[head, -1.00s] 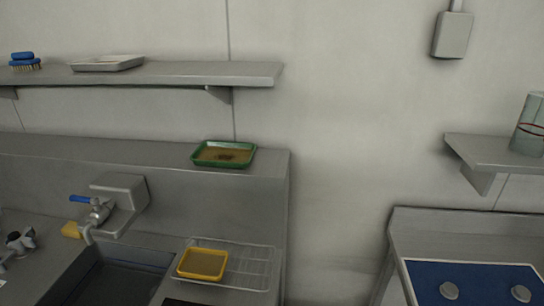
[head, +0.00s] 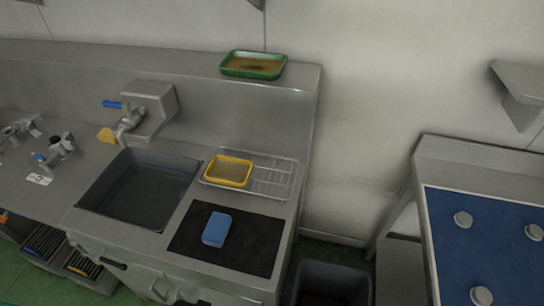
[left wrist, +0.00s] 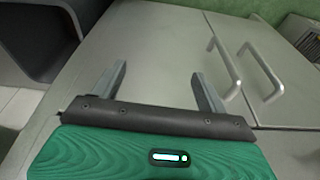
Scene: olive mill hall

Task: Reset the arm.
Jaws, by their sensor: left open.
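My left gripper (left wrist: 160,88) shows in the left wrist view, its two grey fingers spread apart with nothing between them. It is in front of grey cabinet doors (left wrist: 165,45) with bar handles (left wrist: 225,62). The fingers look apart from the doors, though the exact gap is hard to judge. Neither gripper shows in the head view, and my right gripper is in no view.
In the head view a sink (head: 140,190) is set in the steel counter. A blue block (head: 216,229) lies on a black mat (head: 185,243). A yellow tray (head: 229,172) sits on a wire rack (head: 272,178). A green tray (head: 254,66) is on the ledge. A bin (head: 332,284) stands right.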

